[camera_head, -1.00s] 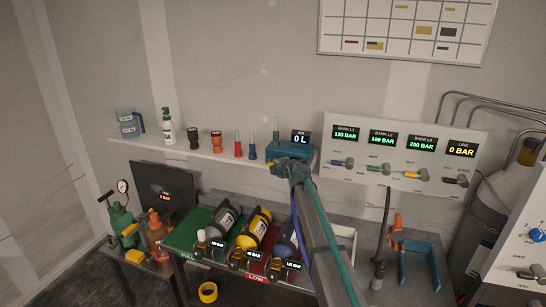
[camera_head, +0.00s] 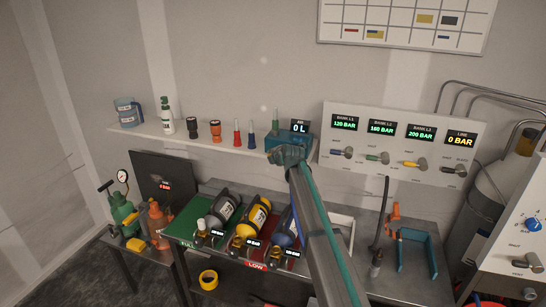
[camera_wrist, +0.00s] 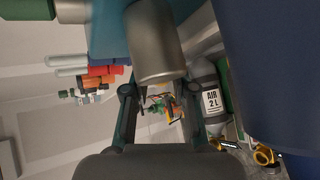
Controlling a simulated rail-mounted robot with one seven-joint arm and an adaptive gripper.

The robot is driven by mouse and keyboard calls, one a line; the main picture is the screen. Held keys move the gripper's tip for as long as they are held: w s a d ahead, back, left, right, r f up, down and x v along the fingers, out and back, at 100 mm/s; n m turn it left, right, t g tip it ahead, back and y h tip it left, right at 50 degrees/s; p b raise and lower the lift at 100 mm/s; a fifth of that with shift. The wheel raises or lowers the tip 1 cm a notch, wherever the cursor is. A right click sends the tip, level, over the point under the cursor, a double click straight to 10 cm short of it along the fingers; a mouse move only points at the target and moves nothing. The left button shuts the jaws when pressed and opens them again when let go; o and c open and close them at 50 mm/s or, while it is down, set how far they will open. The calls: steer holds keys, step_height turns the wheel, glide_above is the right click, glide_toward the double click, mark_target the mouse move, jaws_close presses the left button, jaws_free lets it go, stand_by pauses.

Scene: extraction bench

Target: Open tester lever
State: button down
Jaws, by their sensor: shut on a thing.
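The tester is a teal box (camera_head: 278,141) on the wall shelf, with an AIR display (camera_head: 299,127) reading 0 L. My gripper (camera_head: 289,158) is at its front face, with the arm reaching up from below right. In the wrist view the fingers (camera_wrist: 160,92) are closed around the end of a grey metal cylinder (camera_wrist: 156,42), which appears to be the tester lever, in front of the teal box (camera_wrist: 108,35). In the head view my gripper hides the lever, so its angle cannot be told.
Several bottles and coloured fittings (camera_head: 215,131) stand on the shelf to the left. A gauge panel (camera_head: 404,141) with levers is close on the right. Gas bottles (camera_head: 258,214) lie on the bench below the arm. A dark blue surface (camera_wrist: 275,60) fills the right of the wrist view.

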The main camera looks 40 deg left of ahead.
steer(key=c, duration=0.9)
jaws_free()
steer(key=shift+d, duration=0.1)
steer(key=v, duration=1.2)
